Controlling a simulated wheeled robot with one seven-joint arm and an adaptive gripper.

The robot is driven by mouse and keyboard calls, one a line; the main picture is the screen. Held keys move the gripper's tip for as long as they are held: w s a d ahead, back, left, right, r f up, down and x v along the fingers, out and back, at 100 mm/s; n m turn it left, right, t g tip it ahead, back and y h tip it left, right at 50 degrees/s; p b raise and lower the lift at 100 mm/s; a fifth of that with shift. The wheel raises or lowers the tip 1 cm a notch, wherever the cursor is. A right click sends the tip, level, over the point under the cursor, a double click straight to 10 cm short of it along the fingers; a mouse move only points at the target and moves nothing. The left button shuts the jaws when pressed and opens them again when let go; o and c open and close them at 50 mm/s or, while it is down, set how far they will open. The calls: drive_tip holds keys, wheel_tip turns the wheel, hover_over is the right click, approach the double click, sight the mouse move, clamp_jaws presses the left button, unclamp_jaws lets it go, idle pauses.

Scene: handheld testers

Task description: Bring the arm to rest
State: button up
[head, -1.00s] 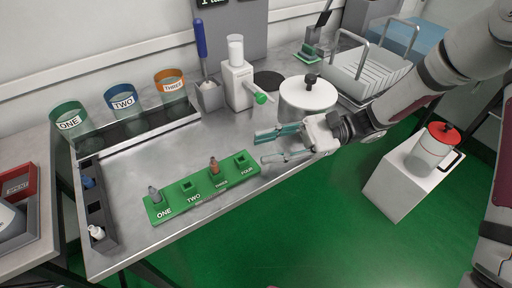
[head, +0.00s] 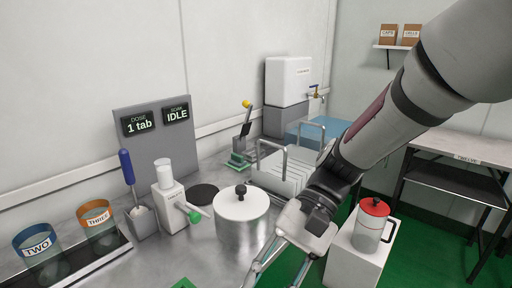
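My gripper (head: 282,274) is in the lower middle of the head view, hanging from my arm that comes in from the upper right. The fingertips run close to the bottom edge of the view. The gripper is in front of and to the right of the lidded steel pot (head: 241,232).
A dispenser with a green knob (head: 194,216), a rack (head: 285,172) and cups labelled TWO (head: 38,248) and THREE (head: 95,217) stand on the bench. A red-lidded jug (head: 370,228) stands on a white block (head: 350,264) right of my gripper.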

drive_tip(key=s+d+r+n+t+h, duration=0.1)
drive_tip(key=s+d+r+t+h, duration=0.1)
drive_tip(key=s+d+t+h, duration=0.5)
drive_tip(key=s+d+r+n+t+h, duration=0.15)
drive_tip(key=s+d, duration=0.35)
drive_tip(key=d, duration=0.6)
wheel_tip(320, 180, up, 23)
drive_tip(key=t+p, duration=0.3)
drive_tip(key=p, duration=1.7)
drive_tip(key=shift+s+y+p, duration=0.15)
drive_tip(key=shift+y+p, duration=0.2)
drive_tip(key=shift+y, duration=0.1)
drive_tip(key=shift+t, duration=0.25)
